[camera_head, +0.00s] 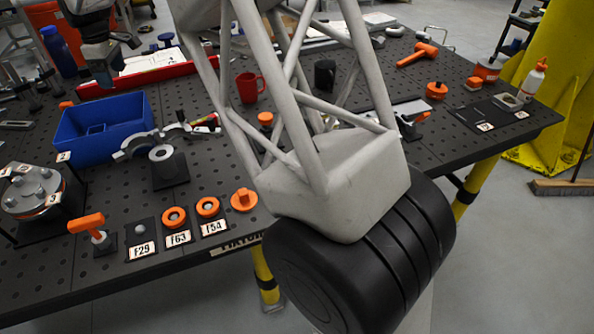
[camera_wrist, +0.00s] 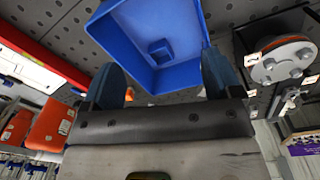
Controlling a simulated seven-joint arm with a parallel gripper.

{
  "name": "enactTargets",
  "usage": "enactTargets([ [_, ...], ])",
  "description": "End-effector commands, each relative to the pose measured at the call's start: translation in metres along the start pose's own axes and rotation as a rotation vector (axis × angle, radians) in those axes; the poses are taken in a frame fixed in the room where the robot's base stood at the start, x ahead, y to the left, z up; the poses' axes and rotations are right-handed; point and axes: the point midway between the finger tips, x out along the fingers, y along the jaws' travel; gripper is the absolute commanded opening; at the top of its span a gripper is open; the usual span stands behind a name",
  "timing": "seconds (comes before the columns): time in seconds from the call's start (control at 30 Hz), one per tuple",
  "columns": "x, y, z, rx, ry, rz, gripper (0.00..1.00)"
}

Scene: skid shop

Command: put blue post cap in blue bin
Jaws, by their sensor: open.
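The blue bin (camera_head: 128,106) stands on the left of the dark perforated table. It also fills the top middle of the wrist view (camera_wrist: 193,30). A small square blue piece, which looks like the blue post cap (camera_head: 97,129), lies on the bin's floor. It also shows in the wrist view (camera_wrist: 160,49), apart from the fingers. My gripper (camera_head: 103,80) is above the bin, near its far side. In the wrist view my gripper (camera_wrist: 161,68) has its two fingers spread wide with nothing between them.
A red mug (camera_head: 249,87) and a black mug (camera_head: 325,75) stand behind my arm. A round flange (camera_head: 33,190) is left of the bin. A grey ring part on a stand (camera_head: 161,153) is close to its right. Orange knobs and labelled plates line the front edge.

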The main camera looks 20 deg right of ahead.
Motion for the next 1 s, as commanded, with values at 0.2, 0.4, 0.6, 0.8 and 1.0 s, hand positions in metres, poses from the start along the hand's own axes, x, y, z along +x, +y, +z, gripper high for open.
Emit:
enactTargets([
  [0.2,-0.031,-0.023,0.063,0.127,0.011,0.017,0.84],
  [0.4,-0.052,-0.049,0.118,0.244,0.021,0.030,0.84],
  [0.6,-0.071,-0.079,0.171,0.358,0.034,0.046,0.84],
  [0.8,-0.083,-0.114,0.222,0.474,0.047,0.060,0.84],
  [1.0,-0.088,-0.151,0.270,0.590,0.059,0.072,0.84],
])
